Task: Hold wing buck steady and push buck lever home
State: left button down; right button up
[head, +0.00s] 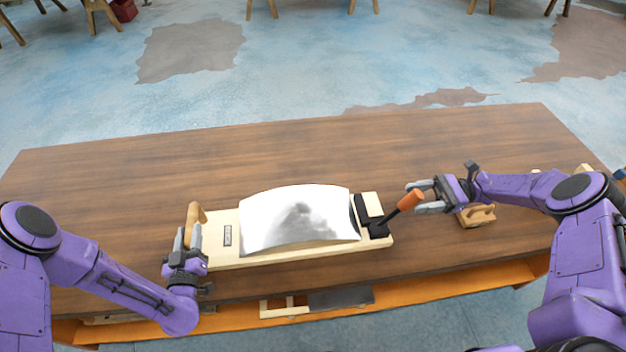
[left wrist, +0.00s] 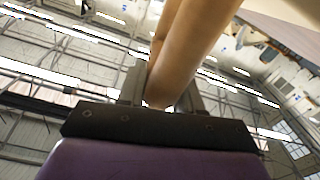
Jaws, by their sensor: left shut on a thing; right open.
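The wing buck (head: 220,255) is a cream board lying on the wooden table, with a curved white and grey panel (head: 300,218) on it. A wooden handle (head: 198,214) stands at its left end. My left gripper (head: 187,238) is shut on this handle; in the left wrist view the handle (left wrist: 188,50) runs up between the fingers. The buck lever (head: 411,200) has an orange grip and a dark shaft. It rises from a black mount (head: 377,229) at the buck's right end and tilts up to the right. My right gripper (head: 425,196) is open at the orange grip; contact is unclear.
A small wooden tool (head: 477,216) lies on the table (head: 250,155) below my right gripper. The table's far side is clear. A shelf (head: 440,283) under the front edge holds a pale frame and a dark flat piece.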

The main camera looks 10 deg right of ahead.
aim_at(406, 199)
jog(key=a, duration=0.4)
jog(key=shift+a, duration=0.15)
grip_shut()
jog(key=shift+a, duration=0.1)
